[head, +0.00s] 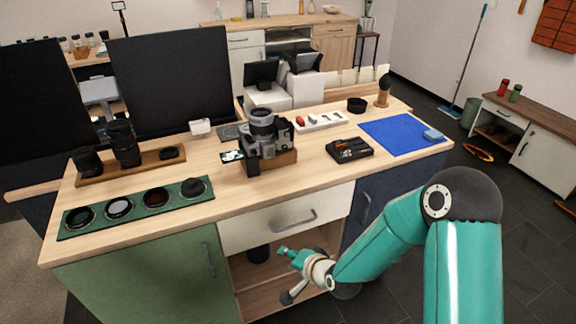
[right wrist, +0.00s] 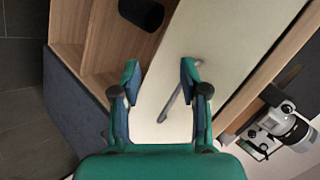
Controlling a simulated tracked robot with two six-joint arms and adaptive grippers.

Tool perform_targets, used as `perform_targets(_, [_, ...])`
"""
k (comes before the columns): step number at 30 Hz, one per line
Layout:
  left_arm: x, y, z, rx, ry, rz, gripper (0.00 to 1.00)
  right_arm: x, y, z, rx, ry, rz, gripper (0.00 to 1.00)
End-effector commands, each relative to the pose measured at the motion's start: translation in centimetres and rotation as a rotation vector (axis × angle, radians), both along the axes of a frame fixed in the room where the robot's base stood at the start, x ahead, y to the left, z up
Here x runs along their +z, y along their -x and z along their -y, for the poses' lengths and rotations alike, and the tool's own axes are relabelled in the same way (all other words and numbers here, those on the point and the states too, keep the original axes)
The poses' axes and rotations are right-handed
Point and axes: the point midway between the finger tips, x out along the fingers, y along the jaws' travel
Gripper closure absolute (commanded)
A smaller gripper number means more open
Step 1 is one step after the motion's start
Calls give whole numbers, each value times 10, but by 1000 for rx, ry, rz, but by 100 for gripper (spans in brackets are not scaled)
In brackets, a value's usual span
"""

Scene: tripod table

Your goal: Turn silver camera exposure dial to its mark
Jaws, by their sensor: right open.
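The silver camera (head: 264,140) stands on a wooden block (head: 270,162) in the middle of the table, its lens pointing up and away. In the right wrist view the camera (right wrist: 280,124) is at the right edge, with small dials on its top; I cannot tell which is the exposure dial or read its mark. My right gripper (head: 283,272) is in front of the table, below its top and apart from the camera. In the right wrist view the right gripper (right wrist: 160,80) is open and empty, facing the drawer front. My left gripper is not in view.
The white drawer (head: 285,222) with a bar handle is shut, above an open shelf. A green tray of round filters (head: 136,205), a wooden lens tray (head: 150,164), a black case (head: 349,150) and a blue mat (head: 395,137) lie around the camera.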

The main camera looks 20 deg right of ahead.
Motion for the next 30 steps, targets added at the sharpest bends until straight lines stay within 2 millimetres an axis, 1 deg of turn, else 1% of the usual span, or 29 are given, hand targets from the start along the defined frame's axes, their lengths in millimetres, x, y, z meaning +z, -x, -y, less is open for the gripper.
perform_targets(1, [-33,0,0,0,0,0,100,13,-25,15,-52,-19,116,56])
perform_targets(2, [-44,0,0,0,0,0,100,30,-36,23,-78,-33,181,56])
perform_targets(3, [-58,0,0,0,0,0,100,53,-48,33,-108,-48,267,56])
perform_targets(5, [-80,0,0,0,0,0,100,87,-60,48,-140,-60,390,56])
perform_targets(6, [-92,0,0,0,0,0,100,108,-63,57,-153,-56,464,56])
perform_targets(9, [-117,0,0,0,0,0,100,147,-62,73,-171,-37,592,56])
perform_targets(12, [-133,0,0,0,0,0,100,168,-55,81,-184,-29,661,56])
perform_targets(16, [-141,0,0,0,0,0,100,175,-52,83,-187,-27,688,56])
perform_targets(20, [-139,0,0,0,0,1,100,175,-57,82,-186,-26,687,56])
perform_targets(23, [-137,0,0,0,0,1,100,176,-67,82,-186,-26,685,56])
perform_targets(26, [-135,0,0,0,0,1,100,175,-83,81,-185,-27,683,56])
perform_targets(30, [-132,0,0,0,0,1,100,175,-111,79,-184,-26,684,56])
